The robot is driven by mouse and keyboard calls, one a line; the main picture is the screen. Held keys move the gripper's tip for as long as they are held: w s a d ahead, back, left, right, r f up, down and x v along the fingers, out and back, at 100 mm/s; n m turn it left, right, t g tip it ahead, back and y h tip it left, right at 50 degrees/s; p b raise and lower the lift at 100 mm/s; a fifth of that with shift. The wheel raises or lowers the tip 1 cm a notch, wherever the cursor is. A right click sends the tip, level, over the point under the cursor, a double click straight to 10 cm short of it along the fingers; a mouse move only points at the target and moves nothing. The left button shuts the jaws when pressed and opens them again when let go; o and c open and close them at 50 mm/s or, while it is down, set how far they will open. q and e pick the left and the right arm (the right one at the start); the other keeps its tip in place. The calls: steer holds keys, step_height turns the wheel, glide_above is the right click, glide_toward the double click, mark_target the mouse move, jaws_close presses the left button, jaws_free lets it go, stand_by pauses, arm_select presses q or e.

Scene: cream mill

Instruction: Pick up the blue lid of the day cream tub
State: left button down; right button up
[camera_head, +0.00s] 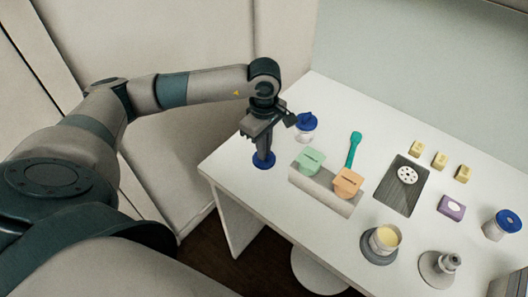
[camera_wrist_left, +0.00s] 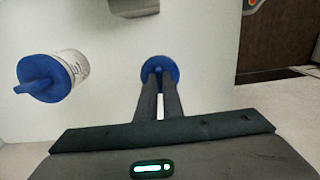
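A round blue lid (camera_head: 263,164) is at the left end of the white table, directly below my left gripper (camera_head: 264,153). In the left wrist view the lid (camera_wrist_left: 147,76) shows around the fingertips (camera_wrist_left: 160,75). The fingers are close together with a narrow gap, and appear closed on the lid's raised grip, which they mostly hide. Whether the lid touches the table I cannot tell. Beside it stands a white tub with another blue lid (camera_head: 306,121); it also shows in the left wrist view (camera_wrist_left: 45,78). My right gripper is not in view.
A grey block (camera_head: 325,192) holds a green piece (camera_head: 310,160) and an orange piece (camera_head: 347,182). A teal spatula (camera_head: 354,148), a dark board (camera_head: 402,188) and a cream bowl (camera_head: 384,240) are further right. A blue-topped jar (camera_head: 504,223) stands at the far right.

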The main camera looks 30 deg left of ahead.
arm_select(q)
steer(key=shift+r, duration=0.1)
steer(key=shift+r+b, duration=0.4)
steer(key=shift+r, duration=0.2)
step_height(320, 180, up, 9)
steer(key=b, duration=0.2)
steer(key=shift+f+b, duration=0.15)
steer(key=shift+b, duration=0.25)
steer(key=shift+s+f, duration=0.1)
